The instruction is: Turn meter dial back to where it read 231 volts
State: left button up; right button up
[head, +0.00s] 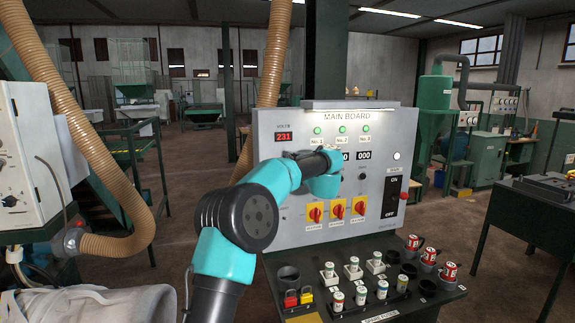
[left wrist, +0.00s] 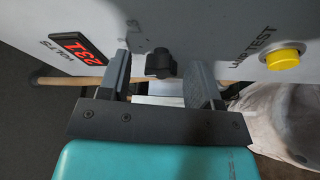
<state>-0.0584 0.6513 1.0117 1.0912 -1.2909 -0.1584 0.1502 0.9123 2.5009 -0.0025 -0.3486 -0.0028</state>
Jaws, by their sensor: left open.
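The main board (head: 385,120) stands upright in front of me, and its red volts display (head: 284,137) reads 231. The display also shows, tilted, in the left wrist view (left wrist: 83,46). A black dial knob (left wrist: 160,61) projects from the panel beside it. My left gripper (left wrist: 162,75) is open, with one finger on each side of the knob. I see no clear contact between the fingers and the knob. In the head view my own arm covers the knob and most of the gripper. My right gripper is not in view.
A yellow lamp test button (left wrist: 283,60) is near the gripper. Red rotary switches (head: 337,208) line the lower panel, with an on/off switch (head: 390,196) at right. A shelf of small plugs and sockets (head: 375,290) juts out below. A ribbed hose (head: 110,170) hangs at left.

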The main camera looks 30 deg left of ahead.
pick_arm(q)
jog(key=v, duration=1.7)
jog(key=shift+s, duration=0.2)
jog(key=shift+w+d+f, duration=0.1)
jog(key=shift+d, duration=0.05)
